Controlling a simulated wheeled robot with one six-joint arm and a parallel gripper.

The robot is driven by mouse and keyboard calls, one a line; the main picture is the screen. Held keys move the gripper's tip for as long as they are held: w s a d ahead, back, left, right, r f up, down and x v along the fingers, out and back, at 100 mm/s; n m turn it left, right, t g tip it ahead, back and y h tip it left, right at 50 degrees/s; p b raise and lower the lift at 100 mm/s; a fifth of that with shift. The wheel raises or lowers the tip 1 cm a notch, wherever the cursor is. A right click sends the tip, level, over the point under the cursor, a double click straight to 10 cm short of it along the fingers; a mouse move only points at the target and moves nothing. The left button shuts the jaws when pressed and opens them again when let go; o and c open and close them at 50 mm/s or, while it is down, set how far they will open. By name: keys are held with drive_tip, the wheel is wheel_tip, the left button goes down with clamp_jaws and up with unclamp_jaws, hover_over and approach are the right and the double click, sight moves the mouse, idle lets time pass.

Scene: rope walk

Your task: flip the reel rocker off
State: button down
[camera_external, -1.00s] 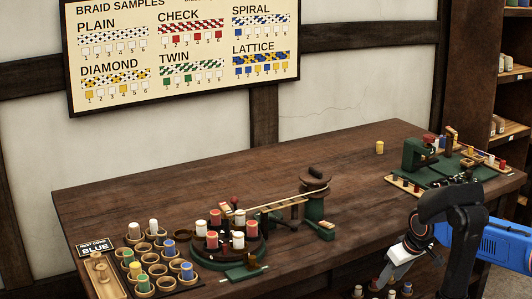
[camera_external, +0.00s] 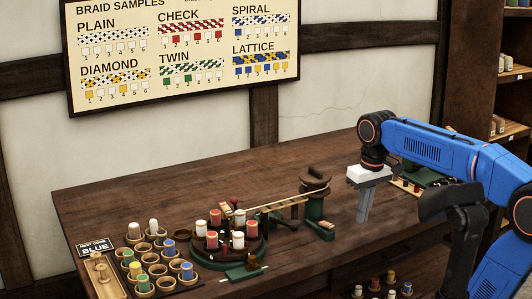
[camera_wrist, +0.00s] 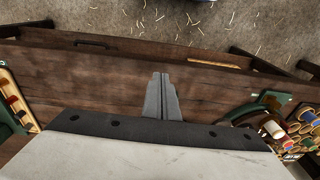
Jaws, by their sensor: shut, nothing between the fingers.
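The green reel stand with its dark drum (camera_external: 315,185) stands on the table right of the braiding disc. A small pale-and-reddish rocker (camera_external: 325,224) sits on its front foot, too small to tell which way it tilts.
A round braiding disc with bobbins (camera_external: 232,250) and a tray of bobbin cups (camera_external: 155,262) stand left of the reel. A green machine (camera_external: 415,178) is partly hidden behind my arm. The tabletop (camera_external: 200,175) behind the reel is clear.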

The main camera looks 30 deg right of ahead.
sight(329, 224)
drive_tip(key=w+a+r+g, duration=0.3)
drive_tip(key=w+a+r, duration=0.1)
drive_tip(key=w+r, duration=0.6)
drive_tip(key=w, duration=0.3)
drive_tip(key=shift+w+a+g, duration=0.15)
drive_tip(key=shift+w+g, duration=0.05)
drive_tip(key=shift+g, duration=0.2)
drive_tip(key=shift+f, duration=0.1)
drive_tip(key=x, duration=1.4)
